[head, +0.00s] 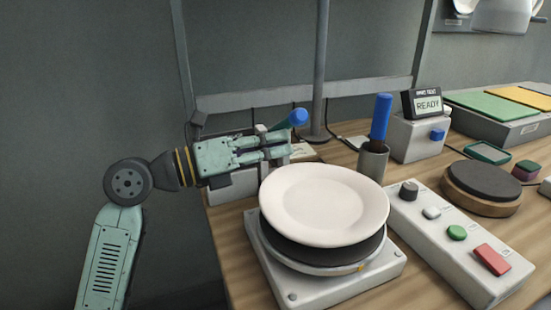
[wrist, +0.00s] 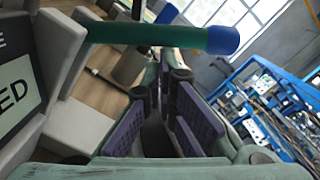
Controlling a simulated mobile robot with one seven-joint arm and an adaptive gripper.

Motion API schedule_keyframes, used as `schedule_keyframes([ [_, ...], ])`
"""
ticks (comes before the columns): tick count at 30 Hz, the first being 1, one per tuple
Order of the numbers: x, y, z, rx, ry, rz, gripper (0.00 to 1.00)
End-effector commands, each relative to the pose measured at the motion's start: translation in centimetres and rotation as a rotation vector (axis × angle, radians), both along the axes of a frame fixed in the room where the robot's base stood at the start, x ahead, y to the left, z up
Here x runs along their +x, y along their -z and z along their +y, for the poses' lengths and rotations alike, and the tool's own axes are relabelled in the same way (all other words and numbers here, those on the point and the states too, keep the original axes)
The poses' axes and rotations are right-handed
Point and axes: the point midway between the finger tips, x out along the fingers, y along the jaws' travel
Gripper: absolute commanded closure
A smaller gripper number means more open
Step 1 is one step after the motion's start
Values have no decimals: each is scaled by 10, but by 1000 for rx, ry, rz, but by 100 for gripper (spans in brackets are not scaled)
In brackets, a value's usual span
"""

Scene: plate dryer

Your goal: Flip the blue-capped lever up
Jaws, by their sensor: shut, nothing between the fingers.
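The lever has a green shaft (wrist: 150,32) and a rounded blue cap (wrist: 222,40). In the head view its blue cap (head: 298,117) shows just above my gripper's fingers, with the shaft slanting up to the right. My gripper (head: 289,146) points right, shut and empty, close to the lever. In the wrist view the shaft crosses beyond and above the fingertips (wrist: 167,72); I cannot tell whether they touch. A grey box (head: 232,188) under the gripper is partly hidden by it.
A white plate (head: 323,204) lies on a round dark stand in front of the lever. A cup (head: 373,162) holds a blue-handled tool (head: 381,117). A READY display (head: 426,104) and a button panel (head: 440,240) stand to the right.

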Motion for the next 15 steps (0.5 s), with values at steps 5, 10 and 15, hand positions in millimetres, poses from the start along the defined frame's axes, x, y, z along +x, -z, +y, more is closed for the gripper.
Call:
schedule_keyframes([
  [5, 4, -15, 2, -61, -2, 154, 100],
  [10, 10, -28, 5, -124, -2, 303, 100],
  [15, 18, -40, 8, -186, -2, 454, 100],
])
